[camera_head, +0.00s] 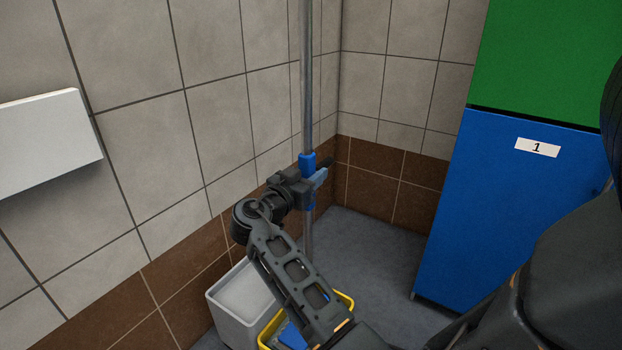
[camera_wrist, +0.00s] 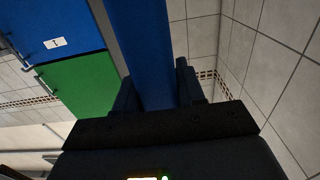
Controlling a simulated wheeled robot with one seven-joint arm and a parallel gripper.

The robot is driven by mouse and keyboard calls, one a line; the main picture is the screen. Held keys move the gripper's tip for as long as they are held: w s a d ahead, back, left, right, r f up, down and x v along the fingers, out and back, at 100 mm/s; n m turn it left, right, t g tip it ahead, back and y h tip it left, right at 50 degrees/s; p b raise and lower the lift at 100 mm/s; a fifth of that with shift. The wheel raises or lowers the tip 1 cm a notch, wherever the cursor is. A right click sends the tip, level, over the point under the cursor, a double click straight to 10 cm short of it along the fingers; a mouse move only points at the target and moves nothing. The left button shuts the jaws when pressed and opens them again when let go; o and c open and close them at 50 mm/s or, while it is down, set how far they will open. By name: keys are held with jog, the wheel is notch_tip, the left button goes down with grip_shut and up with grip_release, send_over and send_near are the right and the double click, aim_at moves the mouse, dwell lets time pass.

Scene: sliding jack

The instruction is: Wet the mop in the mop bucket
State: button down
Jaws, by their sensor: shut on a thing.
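The mop handle is a tall grey pole (camera_head: 306,75) standing near upright by the wall corner, with a blue sleeve (camera_head: 307,161) partway up. My gripper (camera_head: 317,175) is shut on the handle at the blue sleeve. In the wrist view, the blue sleeve (camera_wrist: 146,50) runs between the two dark fingers of my gripper (camera_wrist: 156,92). Below, a yellow-rimmed container (camera_head: 347,301) with something blue inside, likely the mop bucket, is mostly hidden behind my arm. The pole's lower end and the mop head are hidden, so I cannot tell whether the head is in the bucket.
A pale grey bin (camera_head: 228,309) stands against the left wall beside the yellow rim. A blue and green locker (camera_head: 500,215) marked 1 stands on the right. A white box (camera_head: 45,140) is on the left wall. Grey floor (camera_head: 375,245) is clear between pole and locker.

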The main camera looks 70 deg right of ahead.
aim_at(303, 131)
jog(key=shift+r+p, duration=2.55)
jog(key=shift+r, duration=3.2)
jog(key=shift+w+r, duration=0.1)
